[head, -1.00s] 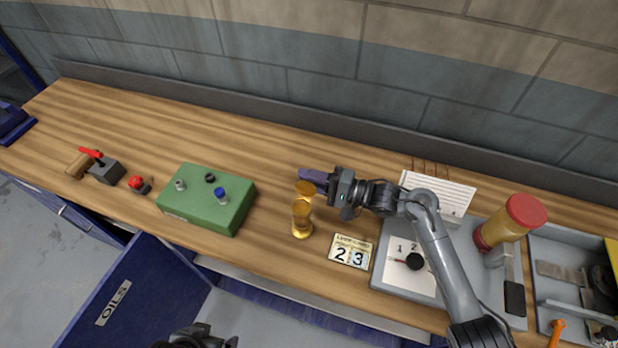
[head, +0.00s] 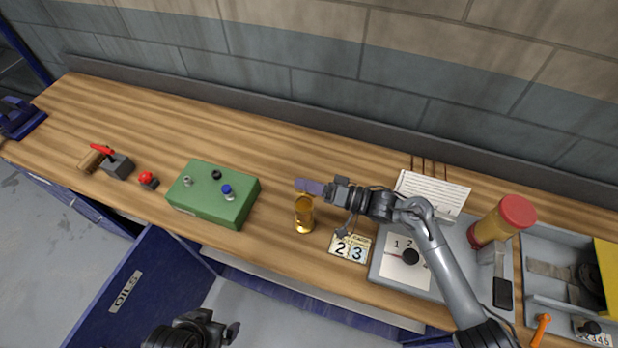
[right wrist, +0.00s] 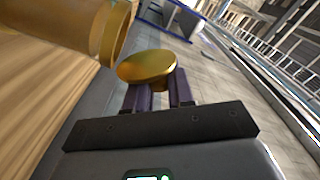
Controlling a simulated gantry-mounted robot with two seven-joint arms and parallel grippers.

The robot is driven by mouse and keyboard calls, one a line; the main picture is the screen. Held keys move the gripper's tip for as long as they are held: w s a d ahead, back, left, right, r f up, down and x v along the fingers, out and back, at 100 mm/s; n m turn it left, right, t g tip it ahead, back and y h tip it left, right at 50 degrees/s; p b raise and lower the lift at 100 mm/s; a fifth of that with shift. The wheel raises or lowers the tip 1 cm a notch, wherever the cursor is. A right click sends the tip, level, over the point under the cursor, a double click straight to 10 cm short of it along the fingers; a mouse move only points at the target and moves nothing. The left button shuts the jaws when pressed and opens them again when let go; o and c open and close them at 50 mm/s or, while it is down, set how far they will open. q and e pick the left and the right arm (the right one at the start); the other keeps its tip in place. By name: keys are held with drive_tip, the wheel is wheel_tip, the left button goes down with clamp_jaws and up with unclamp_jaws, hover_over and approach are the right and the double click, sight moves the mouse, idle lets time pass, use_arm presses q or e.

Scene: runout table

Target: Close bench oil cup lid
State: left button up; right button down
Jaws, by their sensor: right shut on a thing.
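The gold oil cup (head: 304,218) stands upright near the bench's front edge, left of the number cards. In the right wrist view its body (right wrist: 75,22) fills the upper left, its open rim visible. The round gold lid (right wrist: 147,67) is beside the rim and at an angle to it; the hinge cannot be made out. My right gripper (head: 308,187) is at the cup's top in the head view. In the right wrist view its purple fingers (right wrist: 160,92) are shut on the lid. My left gripper (head: 215,330) is low in the head view, away from the cup, its jaws unclear.
A green box (head: 212,193) with knobs stands left of the cup. The bench behind the cup is clear.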

sight(303, 207)
drive_tip(key=n, duration=0.1)
drive_tip(key=s+n, duration=0.1)
drive_tip(key=shift+a+n, duration=0.2)
drive_tip(key=shift+n, duration=0.2)
drive_tip(key=n, duration=0.1)
drive_tip(key=s+n, duration=0.1)
drive_tip(key=shift+a+f+n, duration=0.15)
drive_tip(key=shift+f+n, duration=0.15)
drive_tip(key=shift+n, duration=0.1)
drive_tip(key=n+b, duration=0.1)
drive_tip(key=s+n, duration=0.1)
drive_tip(key=n, duration=0.1)
drive_tip(key=shift+a+f+b, duration=0.15)
drive_tip(key=shift+f+b, duration=0.2)
drive_tip(key=shift+f, duration=0.05)
drive_tip(key=shift+s+a+f+n+b, duration=0.15)
drive_tip(key=shift+n+b, duration=0.1)
drive_tip(key=shift+n, duration=0.35)
drive_tip(key=shift+s+d+f+n+b, duration=0.1)
drive_tip(key=shift+n+b, duration=0.1)
drive_tip(key=shift+n, duration=0.4)
drive_tip(key=c, duration=1.1)
unclamp_jaws()
drive_tip(key=shift+a, duration=0.1)
drive_tip(key=shift+o, duration=0.2)
